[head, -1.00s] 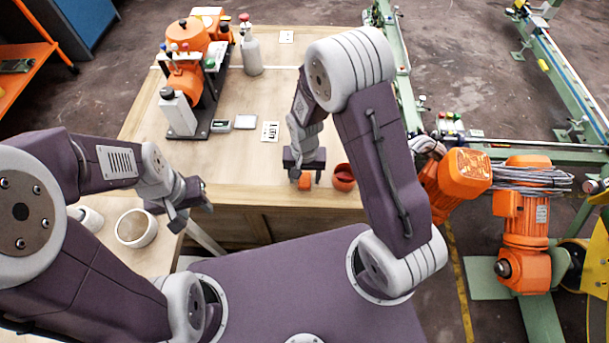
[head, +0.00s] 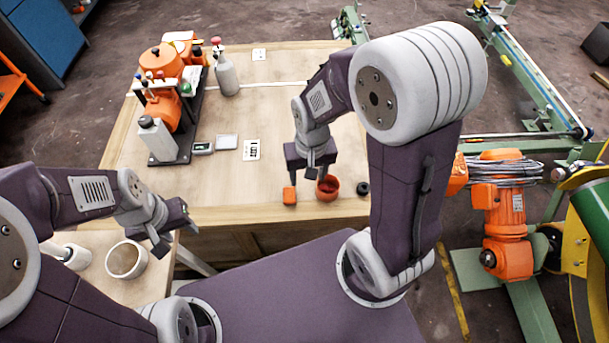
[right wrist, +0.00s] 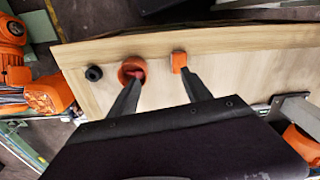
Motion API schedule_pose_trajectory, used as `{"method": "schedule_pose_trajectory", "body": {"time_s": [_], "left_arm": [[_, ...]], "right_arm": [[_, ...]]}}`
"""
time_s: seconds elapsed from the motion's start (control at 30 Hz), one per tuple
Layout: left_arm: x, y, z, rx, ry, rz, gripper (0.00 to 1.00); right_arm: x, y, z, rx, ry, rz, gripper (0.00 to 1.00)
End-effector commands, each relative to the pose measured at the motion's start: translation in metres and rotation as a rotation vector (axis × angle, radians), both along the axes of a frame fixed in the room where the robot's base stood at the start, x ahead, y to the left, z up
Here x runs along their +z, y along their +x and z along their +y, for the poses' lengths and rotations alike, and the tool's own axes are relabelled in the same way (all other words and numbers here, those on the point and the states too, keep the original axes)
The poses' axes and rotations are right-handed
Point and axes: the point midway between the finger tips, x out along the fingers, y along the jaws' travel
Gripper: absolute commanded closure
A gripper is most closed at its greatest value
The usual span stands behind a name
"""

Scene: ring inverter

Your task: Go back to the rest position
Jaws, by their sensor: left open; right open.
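My right gripper (head: 309,177) is open over the near edge of the wooden table, jaws pointing down. The right wrist view shows its two fingers (right wrist: 161,76) spread with nothing between them. An orange block (head: 289,195) sits on the table by the left finger; it also shows in the right wrist view (right wrist: 179,61). A red-orange bowl (head: 327,189) stands by the other finger, partly covered by it, and shows in the right wrist view (right wrist: 130,66). My left gripper (head: 175,235) is open and empty, above the gap beside a lower side table.
A black ring (head: 362,188) lies right of the bowl. A white cup (head: 126,260) stands near my left arm.

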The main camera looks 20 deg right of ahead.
Motion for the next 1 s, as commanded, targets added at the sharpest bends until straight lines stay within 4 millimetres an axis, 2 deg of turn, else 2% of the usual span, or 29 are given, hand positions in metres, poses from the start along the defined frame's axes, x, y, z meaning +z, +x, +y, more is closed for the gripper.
{"method": "schedule_pose_trajectory", "body": {"time_s": [0.03, 0.1, 0.2, 0.43, 0.6, 0.67, 0.8, 1.0], "left_arm": [[0.000, 0.000, 0.000, 0.000, 0.000, 0.000, 0.55], [0.000, 0.000, 0.000, 0.000, 0.000, 0.000, 0.55], [0.000, 0.000, 0.000, 0.000, 0.000, 0.000, 0.55], [0.003, 0.000, 0.000, 0.000, 0.000, 0.000, 0.55], [0.047, 0.000, 0.000, 0.000, 0.000, 0.000, 0.55], [0.057, 0.000, 0.000, 0.000, 0.000, -0.001, 0.55], [0.049, 0.000, 0.000, 0.000, 0.000, 0.000, 0.55], [0.048, 0.000, 0.000, 0.000, 0.000, 0.000, 0.55]], "right_arm": [[0.004, -0.017, -0.013, 0.031, 0.000, -0.021, 0.43], [0.005, -0.033, -0.023, 0.080, -0.006, -0.040, 0.43], [0.005, -0.042, -0.027, 0.114, -0.009, -0.052, 0.43], [0.008, -0.042, -0.027, 0.116, -0.009, -0.050, 0.43], [0.052, -0.042, -0.027, 0.115, -0.009, -0.050, 0.43], [0.062, -0.041, -0.027, 0.115, -0.009, -0.050, 0.43], [0.053, -0.042, -0.027, 0.115, -0.009, -0.049, 0.43], [0.053, -0.042, -0.027, 0.115, -0.009, -0.049, 0.43]]}}
